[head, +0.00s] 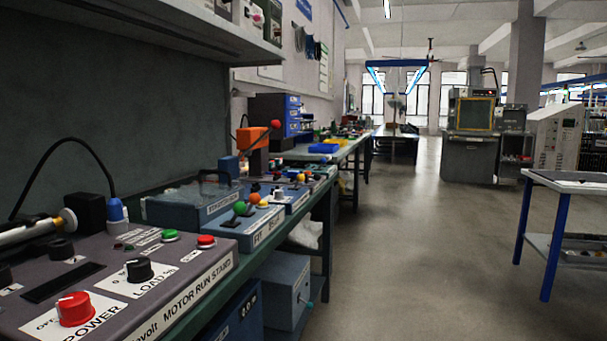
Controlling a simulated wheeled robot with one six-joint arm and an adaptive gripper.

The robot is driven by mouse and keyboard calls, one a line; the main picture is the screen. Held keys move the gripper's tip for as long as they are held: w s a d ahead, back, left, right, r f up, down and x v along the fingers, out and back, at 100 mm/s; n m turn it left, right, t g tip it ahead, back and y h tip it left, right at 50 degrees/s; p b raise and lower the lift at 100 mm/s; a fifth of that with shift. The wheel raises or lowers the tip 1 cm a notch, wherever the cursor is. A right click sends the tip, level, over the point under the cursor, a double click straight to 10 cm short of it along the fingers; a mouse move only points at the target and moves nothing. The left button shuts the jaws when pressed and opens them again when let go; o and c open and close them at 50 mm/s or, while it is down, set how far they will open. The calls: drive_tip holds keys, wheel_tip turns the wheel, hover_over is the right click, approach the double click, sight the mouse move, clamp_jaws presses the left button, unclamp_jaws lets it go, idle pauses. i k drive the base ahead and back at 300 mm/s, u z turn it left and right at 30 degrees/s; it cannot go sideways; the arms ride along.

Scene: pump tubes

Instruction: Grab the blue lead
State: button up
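No lead that is blue along its length is clear in the head view. A blue plug (117,212) stands upright at the back of the grey motor run stand panel (190,288), at the left. A black cable (62,138) arches from its top to the left and down. Several dark leads (312,48) hang on the far wall, some perhaps bluish; they are too small to tell. My gripper is not in view.
The panel has a red power knob (75,309), black knobs and red and green buttons. A pale cylinder with a brass end (66,219) lies behind it. A shelf (215,35) overhangs the bench. The floor (430,250) to the right is clear.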

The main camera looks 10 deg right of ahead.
sight(290, 173)
drive_tip(key=z, duration=0.35)
drive_tip(key=i, duration=1.5)
